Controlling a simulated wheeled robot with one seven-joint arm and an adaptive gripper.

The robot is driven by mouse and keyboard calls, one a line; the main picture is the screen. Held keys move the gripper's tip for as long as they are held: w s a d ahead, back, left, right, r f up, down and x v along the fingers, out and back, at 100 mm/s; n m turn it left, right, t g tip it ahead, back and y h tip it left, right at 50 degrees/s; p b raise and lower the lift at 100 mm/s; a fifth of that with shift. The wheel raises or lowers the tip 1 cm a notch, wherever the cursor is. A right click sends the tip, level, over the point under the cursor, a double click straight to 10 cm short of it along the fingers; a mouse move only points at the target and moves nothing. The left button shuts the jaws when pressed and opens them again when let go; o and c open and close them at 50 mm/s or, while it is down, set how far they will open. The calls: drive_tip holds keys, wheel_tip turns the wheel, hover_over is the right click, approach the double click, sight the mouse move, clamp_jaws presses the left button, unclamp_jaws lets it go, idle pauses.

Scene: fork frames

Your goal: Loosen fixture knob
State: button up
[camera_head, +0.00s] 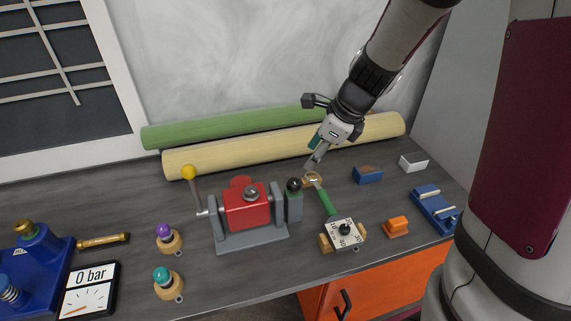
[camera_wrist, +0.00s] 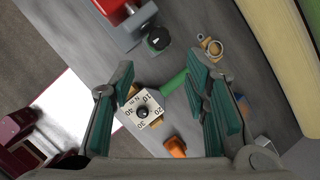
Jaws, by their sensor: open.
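A grey fixture (camera_head: 252,241) on the bench holds a red block (camera_head: 240,207) with a grey round knob (camera_head: 251,192) on it. A black knob (camera_head: 294,184) sits on a grey post at the fixture's right end. In the wrist view, the black knob (camera_wrist: 158,39) has a pale mark on top, and part of the red block (camera_wrist: 115,8) shows at the upper edge. I cannot tell which knob the task means. My gripper (camera_head: 316,158) is open and empty above the bench, to the right of the black knob and apart from it. Its teal-padded fingers (camera_wrist: 162,76) stand wide apart.
A green-handled wrench (camera_head: 325,200) with a ring end lies below my gripper, beside a numbered dial block (camera_head: 345,233). Orange (camera_head: 396,226) and blue (camera_head: 367,175) pieces lie to the right. A yellow-tipped lever (camera_head: 189,173) stands left. Long rolls (camera_head: 270,148) lie behind.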

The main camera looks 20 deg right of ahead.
sight(295, 182)
drive_tip(key=b+x, duration=0.4)
drive_tip(key=x, duration=0.9)
drive_tip(key=shift+f, duration=0.2)
drive_tip(key=c, duration=0.9)
